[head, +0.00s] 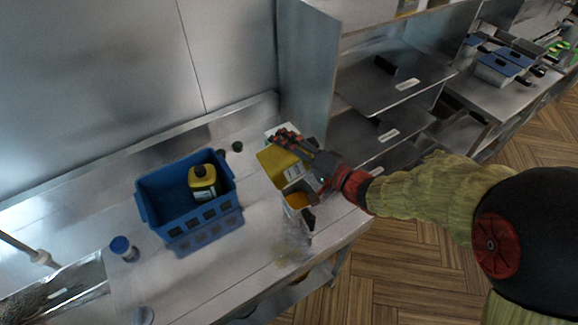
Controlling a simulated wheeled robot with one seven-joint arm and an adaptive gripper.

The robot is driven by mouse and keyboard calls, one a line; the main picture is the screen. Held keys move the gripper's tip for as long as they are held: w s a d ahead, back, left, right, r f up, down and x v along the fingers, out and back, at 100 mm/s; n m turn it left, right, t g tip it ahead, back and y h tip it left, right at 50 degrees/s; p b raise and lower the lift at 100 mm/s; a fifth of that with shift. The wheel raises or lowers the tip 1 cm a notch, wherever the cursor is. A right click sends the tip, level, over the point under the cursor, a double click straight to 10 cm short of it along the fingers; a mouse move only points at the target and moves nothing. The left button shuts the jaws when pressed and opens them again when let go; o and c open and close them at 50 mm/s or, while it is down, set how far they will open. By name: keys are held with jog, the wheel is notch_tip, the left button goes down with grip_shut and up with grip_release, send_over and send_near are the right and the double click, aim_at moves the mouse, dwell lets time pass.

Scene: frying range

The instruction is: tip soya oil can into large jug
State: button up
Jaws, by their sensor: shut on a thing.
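The soya oil can (273,163) is yellow with a pale label, and it is tilted above the steel counter. My gripper (291,141) is shut on it from the right, and the fingers cover part of the can. The large jug (296,202) stands just below and in front of the can, near the counter's right end. Orange-yellow shows at the jug's open top. The can's lower corner is close to the jug's mouth; I cannot tell whether they touch or whether oil is flowing.
A blue crate (163,226) holding a yellow bottle (202,183) stands left of the can. A blue-capped container (123,248) stands further left. Small dark caps (237,146) lie behind. A steel partition and shelves (385,85) rise behind right. The front counter is mostly clear.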

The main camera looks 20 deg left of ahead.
jog(key=shift+a+r+n+h+p, duration=0.1)
jog(key=shift+r+n+h+p, duration=0.45)
jog(key=shift+n, duration=0.65)
jog(key=n+h, duration=0.1)
jog(key=n, duration=0.2)
jog(key=shift+r+t+h, duration=0.15)
jog(key=shift+t+h, duration=0.2)
jog(key=shift+t, duration=0.05)
jog(key=n+h+b, duration=0.1)
jog(key=n+b, duration=0.2)
jog(key=shift+t+h, duration=0.4)
jog(key=n+b, duration=0.1)
jog(key=b, duration=0.2)
jog(key=shift+r+n+t+h+b, duration=0.25)
jog(key=shift+n+t+h+b, duration=0.1)
jog(key=shift+n+t+h, duration=0.05)
jog(key=shift+r+b, duration=0.2)
jog(key=shift+b, duration=0.15)
